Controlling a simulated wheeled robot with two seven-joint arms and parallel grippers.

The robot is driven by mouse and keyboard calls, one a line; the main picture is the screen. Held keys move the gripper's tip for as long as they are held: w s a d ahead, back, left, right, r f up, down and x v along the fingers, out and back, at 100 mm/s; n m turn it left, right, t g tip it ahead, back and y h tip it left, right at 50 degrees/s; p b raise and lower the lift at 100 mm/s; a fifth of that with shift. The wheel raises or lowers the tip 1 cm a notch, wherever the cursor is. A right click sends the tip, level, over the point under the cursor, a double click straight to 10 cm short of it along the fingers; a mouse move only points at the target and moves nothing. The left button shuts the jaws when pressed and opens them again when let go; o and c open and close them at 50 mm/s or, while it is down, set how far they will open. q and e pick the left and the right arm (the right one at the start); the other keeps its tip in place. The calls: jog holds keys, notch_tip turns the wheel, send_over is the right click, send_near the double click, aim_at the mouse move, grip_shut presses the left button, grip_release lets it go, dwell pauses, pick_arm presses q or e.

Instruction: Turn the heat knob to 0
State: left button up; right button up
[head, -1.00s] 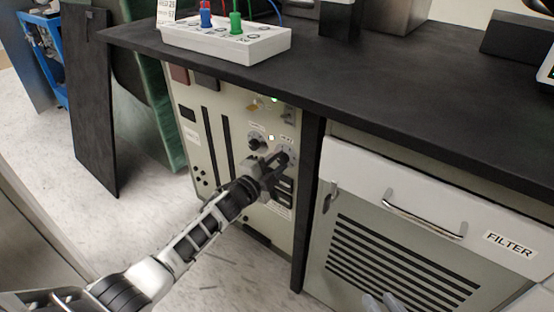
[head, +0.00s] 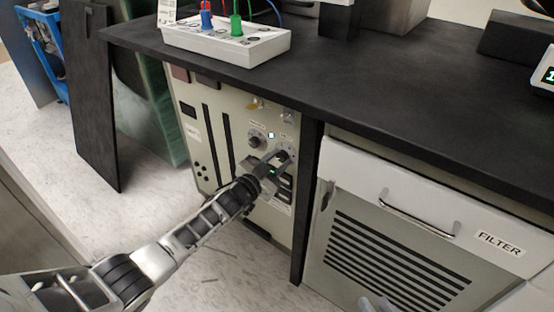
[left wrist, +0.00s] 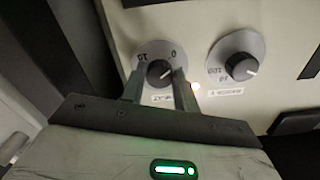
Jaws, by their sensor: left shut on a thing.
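The heat knob (left wrist: 158,73) is a dark round knob on a pale dial, with 0 and 10 marked, on the beige front panel (head: 228,126) under the bench. It appears upside down in the left wrist view. My left gripper (left wrist: 160,88) is shut on it, one finger on each side. In the head view my left gripper (head: 279,157) covers most of the knob. The exact direction of the knob's pointer is hard to read. Pale tips at the bottom edge of the head view look like my right gripper (head: 380,303), mostly out of frame.
A second knob (left wrist: 241,66) with its own dial sits beside the heat knob. The black bench top (head: 400,85) overhangs the panel. A white box with plugs (head: 228,42) stands on it. The FILTER cabinet (head: 395,190) is to the right.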

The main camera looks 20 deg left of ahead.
pick_arm(q)
jog(key=shift+n, duration=0.8)
pick_arm(e)
jog(key=shift+w+r, duration=0.15)
pick_arm(q)
jog(key=o, duration=1)
jog(key=shift+c, duration=0.2)
pick_arm(e)
jog(key=shift+s, duration=0.2)
pick_arm(q)
jog(key=shift+s, duration=0.2)
jog(key=p+v, duration=0.5)
jog(key=v, duration=1)
jog(key=shift+s+a, duration=0.2)
jog(key=shift+s, duration=0.1)
pick_arm(e)
jog(key=shift+h, duration=0.4)
jog(key=r, duration=0.1)
jog(key=d+r, duration=0.2)
jog(key=shift+s+r, duration=0.35)
